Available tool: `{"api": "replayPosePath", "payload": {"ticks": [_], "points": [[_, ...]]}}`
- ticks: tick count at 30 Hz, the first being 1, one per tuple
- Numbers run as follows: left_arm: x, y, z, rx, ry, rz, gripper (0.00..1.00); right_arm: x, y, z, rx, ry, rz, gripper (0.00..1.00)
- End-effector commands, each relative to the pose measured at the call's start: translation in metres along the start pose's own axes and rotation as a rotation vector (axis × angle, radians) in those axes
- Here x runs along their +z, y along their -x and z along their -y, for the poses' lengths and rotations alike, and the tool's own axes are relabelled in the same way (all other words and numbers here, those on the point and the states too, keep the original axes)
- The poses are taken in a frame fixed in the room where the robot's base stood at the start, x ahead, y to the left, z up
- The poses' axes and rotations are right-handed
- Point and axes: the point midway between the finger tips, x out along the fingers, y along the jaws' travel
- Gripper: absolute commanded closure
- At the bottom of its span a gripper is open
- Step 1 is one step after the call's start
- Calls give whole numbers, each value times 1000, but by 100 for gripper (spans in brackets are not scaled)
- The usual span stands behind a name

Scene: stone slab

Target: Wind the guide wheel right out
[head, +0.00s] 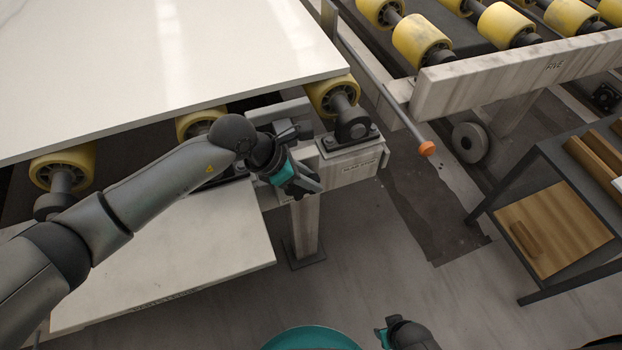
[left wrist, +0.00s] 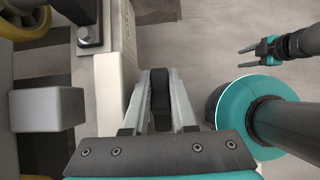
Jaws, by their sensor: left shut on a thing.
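My left gripper (head: 306,184) is at the front edge of the roller frame, beside the end roller's bearing block. In the left wrist view, its fingers (left wrist: 160,95) are shut on a dark handle-like piece (left wrist: 160,88). What this piece joins is hidden by the gripper. I cannot make out the guide wheel itself for certain. My right gripper shows in the left wrist view (left wrist: 247,55), with its two fingers apart and empty, over the floor; the head view shows only part of that arm at the bottom.
A white stone slab (head: 160,60) lies on yellow rollers (head: 328,95). A rod with an orange tip (head: 427,148) sticks out to the right of the frame. A grey disc (head: 470,142) is near the second conveyor (head: 520,68). A dark-framed rack (head: 560,165) stands at right.

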Motion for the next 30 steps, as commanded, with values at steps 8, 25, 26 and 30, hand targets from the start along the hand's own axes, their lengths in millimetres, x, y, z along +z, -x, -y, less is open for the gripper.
{"api": "replayPosePath", "payload": {"ticks": [8, 25, 26, 30], "points": [[1, 1, 0, 1, -1, 20, 100, -3, 1, 1, -1, 0, 0, 50], [1, 1, 0, 1, -1, 17, 62, -3, 1, 1, -1, 0, 0, 50], [0, 1, 0, 1, -1, 17, 62, -3, 2, 1, -1, 0, 0, 50], [0, 8, -1, 1, 0, 16, 62, -3, 3, 1, -1, 0, -8, 50]]}}
